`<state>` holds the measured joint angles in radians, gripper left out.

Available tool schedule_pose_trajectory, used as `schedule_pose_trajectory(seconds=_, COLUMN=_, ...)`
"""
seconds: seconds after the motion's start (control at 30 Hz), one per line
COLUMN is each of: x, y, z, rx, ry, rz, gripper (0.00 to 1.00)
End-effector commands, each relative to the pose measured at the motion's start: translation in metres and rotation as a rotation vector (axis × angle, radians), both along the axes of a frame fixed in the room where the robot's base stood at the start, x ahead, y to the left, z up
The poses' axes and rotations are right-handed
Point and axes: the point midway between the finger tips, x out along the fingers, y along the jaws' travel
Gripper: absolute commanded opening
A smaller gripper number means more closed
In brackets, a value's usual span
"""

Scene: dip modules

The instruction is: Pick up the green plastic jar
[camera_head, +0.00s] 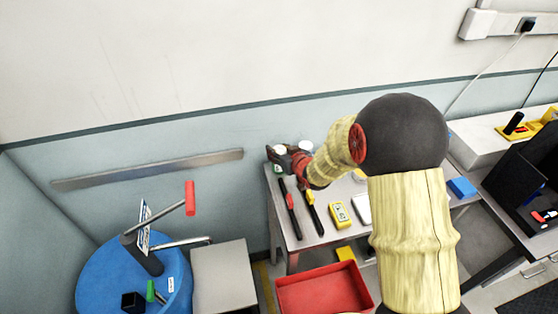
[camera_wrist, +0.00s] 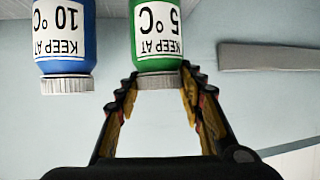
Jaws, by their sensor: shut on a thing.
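The green plastic jar (camera_wrist: 158,32) has a white label reading "KEEP AT 5°C" and a grey-white lid. It appears upside down in the wrist view. My gripper (camera_wrist: 160,92) is shut on it, with a ridged finger on each side of the lid end. In the head view my gripper (camera_head: 283,157) is at the far left corner of the grey table, and a small part of the green jar (camera_head: 278,169) shows below it. I cannot tell whether the jar touches the table.
A blue jar (camera_wrist: 66,40) labelled "KEEP AT 10°C" stands close beside the green one. Two black tools with red (camera_head: 290,213) and yellow (camera_head: 314,210) parts and a yellow meter (camera_head: 341,215) lie on the table (camera_head: 318,237). A red bin (camera_head: 322,291) is below.

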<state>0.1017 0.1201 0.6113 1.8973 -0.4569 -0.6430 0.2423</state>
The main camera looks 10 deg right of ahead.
Motion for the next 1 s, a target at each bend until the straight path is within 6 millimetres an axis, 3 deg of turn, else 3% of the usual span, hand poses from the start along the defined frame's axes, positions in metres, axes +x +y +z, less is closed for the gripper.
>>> schedule_pose_trajectory(seconds=0.3, x=-0.001, y=0.0, z=-0.002, rx=-0.001, ry=0.004, rz=-0.001, gripper=0.01)
schedule_pose_trajectory(seconds=0.57, x=-0.001, y=0.0, z=0.004, rx=-0.001, ry=0.004, rz=0.0, gripper=0.01)
schedule_pose_trajectory(seconds=0.77, x=0.0, y=0.0, z=0.031, rx=-0.001, ry=0.0, rz=0.0, gripper=0.01)
schedule_pose_trajectory(seconds=1.0, x=-0.038, y=-0.012, z=0.083, rx=-0.002, ry=-0.004, rz=-0.002, gripper=0.01)
